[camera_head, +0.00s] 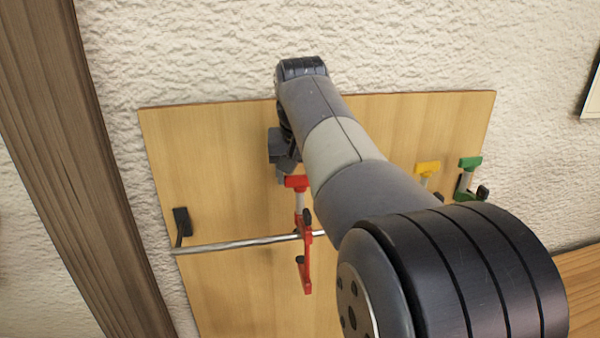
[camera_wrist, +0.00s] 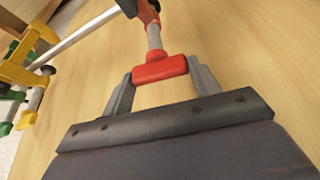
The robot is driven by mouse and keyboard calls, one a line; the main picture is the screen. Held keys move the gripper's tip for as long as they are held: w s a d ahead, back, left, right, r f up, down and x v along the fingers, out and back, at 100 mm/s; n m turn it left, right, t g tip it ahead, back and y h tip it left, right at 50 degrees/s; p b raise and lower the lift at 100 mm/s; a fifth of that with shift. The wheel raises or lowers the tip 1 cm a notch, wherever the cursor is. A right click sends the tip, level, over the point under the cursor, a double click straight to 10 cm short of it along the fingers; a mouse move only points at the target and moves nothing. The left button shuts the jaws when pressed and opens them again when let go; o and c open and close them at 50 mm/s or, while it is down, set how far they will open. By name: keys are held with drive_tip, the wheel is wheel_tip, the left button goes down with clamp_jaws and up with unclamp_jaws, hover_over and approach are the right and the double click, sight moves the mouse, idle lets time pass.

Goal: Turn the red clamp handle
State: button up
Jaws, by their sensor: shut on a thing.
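The red clamp hangs on a metal rod in front of a wooden board. Its red T-shaped handle (camera_head: 296,182) is at the top of the clamp in the head view, and the red clamp body (camera_head: 304,262) reaches below the rod. In the wrist view the red handle (camera_wrist: 160,69) lies crosswise between the two grey fingers of my gripper (camera_wrist: 161,82). The fingers are shut on the handle's two ends. In the head view my arm hides much of the gripper.
A yellow clamp (camera_head: 428,169) and a green clamp (camera_head: 469,163) are on the right. The metal rod (camera_head: 240,243) runs across the wooden board (camera_head: 205,150), with a black bracket (camera_head: 182,222) at its left end. A wooden post (camera_head: 75,150) stands at the left.

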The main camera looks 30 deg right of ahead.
drive_tip(key=shift+n+y, duration=0.4)
drive_tip(key=shift+n, duration=0.5)
drive_tip(key=shift+f, duration=0.1)
drive_tip(key=o, duration=1)
drive_tip(key=d+v, duration=0.1)
drive_tip(key=v, duration=0.9)
drive_tip(key=shift+s+a+r, duration=0.35)
drive_tip(key=shift+a+r, duration=0.05)
drive_tip(key=shift+a, duration=0.05)
drive_tip(key=shift+f, duration=0.1)
